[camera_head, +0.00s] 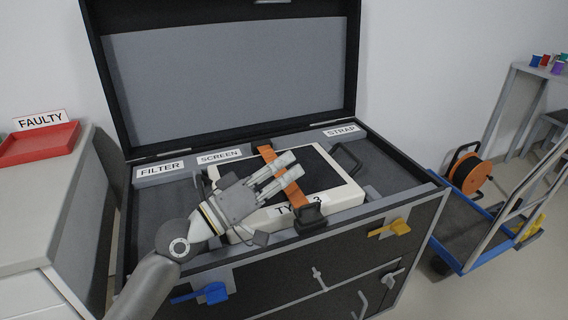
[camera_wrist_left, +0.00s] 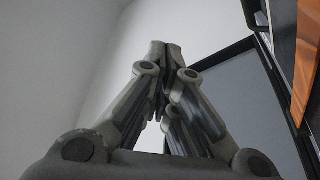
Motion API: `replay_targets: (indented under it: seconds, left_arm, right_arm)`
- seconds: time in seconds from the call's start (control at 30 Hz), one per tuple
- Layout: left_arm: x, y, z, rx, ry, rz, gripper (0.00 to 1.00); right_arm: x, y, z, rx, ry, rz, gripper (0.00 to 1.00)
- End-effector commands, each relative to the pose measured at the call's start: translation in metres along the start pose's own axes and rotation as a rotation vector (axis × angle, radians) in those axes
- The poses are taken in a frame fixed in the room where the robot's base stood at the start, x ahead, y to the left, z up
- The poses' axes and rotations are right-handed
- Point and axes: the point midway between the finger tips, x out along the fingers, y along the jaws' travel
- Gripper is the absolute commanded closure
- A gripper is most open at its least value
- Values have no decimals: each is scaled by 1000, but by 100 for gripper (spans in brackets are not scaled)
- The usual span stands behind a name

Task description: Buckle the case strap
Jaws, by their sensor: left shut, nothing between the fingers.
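The open case (camera_head: 262,253) has its lid (camera_head: 235,80) up. A white unit (camera_head: 343,186) with a dark top, partly readable as "TYPE 3", lies in the grey insert. An orange strap (camera_head: 294,193) runs across the unit from back to front, and it also shows at the right edge of the left wrist view (camera_wrist_left: 306,60). A black buckle (camera_head: 310,216) sits at the strap's front end; whether it is fastened cannot be told. My left gripper (camera_head: 290,166) is over the unit and hides part of the strap. Its fingers are together and empty in the left wrist view (camera_wrist_left: 166,50).
Labels FILTER, SCREEN and STRAP (camera_head: 341,131) line the case's back edge. The case front has a blue latch (camera_head: 213,293) and a yellow latch (camera_head: 392,229). A red FAULTY tray (camera_head: 40,143) sits on the left cabinet. A blue trolley (camera_head: 470,245) with an orange reel (camera_head: 472,173) stands at the right.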

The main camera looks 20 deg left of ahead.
Motion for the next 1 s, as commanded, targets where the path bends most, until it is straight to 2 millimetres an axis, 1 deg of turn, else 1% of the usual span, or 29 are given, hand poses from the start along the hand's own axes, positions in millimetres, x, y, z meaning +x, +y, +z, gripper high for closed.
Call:
replay_targets:
  seconds: [0.43, 0.57, 0.67, 0.9, 1.0]
  left_arm:
    - [0, 0, 1, 0, -1, 0, 100]
    - [-5, -1, 1, 0, -2, -1, 100]
    - [-14, -1, 2, 1, -3, -2, 100]
    - [-47, -1, 2, 1, -6, -4, 100]
    - [-57, -1, 2, -1, -3, -2, 100]
  right_arm:
    - [1, 0, -1, 0, 6, -1, 67]
    - [1, 0, -1, 0, 5, -1, 67]
    - [1, 0, -1, 0, 5, -1, 67]
    - [1, 0, -1, 0, 5, -1, 67]
    - [1, 0, -1, 0, 5, -1, 67]
